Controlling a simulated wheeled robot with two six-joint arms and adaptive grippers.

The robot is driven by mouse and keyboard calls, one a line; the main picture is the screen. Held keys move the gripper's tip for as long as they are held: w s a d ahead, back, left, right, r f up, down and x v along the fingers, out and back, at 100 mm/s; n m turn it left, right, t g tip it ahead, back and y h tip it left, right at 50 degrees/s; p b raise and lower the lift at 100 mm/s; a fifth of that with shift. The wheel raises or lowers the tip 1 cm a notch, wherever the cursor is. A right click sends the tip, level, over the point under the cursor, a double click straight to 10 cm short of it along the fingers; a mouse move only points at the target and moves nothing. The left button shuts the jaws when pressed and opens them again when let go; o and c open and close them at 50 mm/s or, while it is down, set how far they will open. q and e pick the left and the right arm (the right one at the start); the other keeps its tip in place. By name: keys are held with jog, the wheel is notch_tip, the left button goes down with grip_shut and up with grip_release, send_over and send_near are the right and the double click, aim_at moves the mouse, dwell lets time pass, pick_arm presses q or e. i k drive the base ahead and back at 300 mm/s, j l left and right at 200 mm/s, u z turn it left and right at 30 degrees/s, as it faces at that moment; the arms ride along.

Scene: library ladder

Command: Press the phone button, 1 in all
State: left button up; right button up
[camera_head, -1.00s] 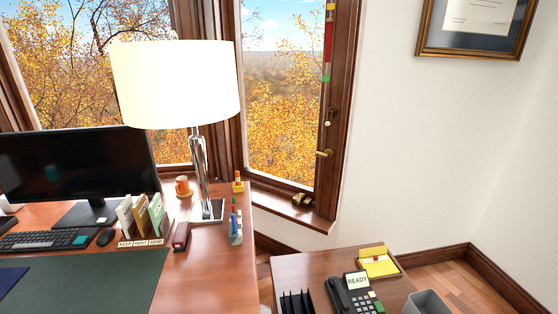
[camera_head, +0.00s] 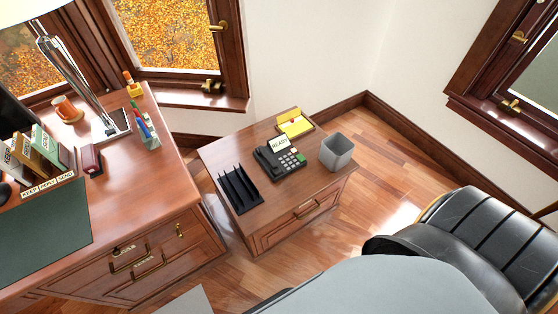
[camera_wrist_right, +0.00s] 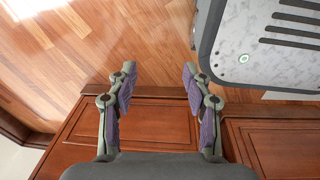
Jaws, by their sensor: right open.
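A black desk phone (camera_head: 281,158) stands on a small wooden side cabinet (camera_head: 222,153). It has a keypad, a handset on its left side and a pale display reading READY; a green key and a red key show at its right edge. In the right wrist view my right gripper (camera_wrist_right: 158,75) is open and empty, its two fingers apart, with a wooden cabinet front and the floor beyond it. The phone does not show in that view. My left gripper is in neither view, and the head view shows no gripper near the phone.
On the side cabinet, a black rack (camera_head: 240,190) lies left of the phone, a yellow note holder (camera_head: 294,123) stands behind it and a grey bin (camera_head: 337,151) is to its right. The desk (camera_head: 150,195) is at left. A black chair (camera_head: 480,240) is at lower right.

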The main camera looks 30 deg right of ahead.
aim_at(302, 159)
jog(key=l+z, duration=0.15)
jog(key=z, duration=1)
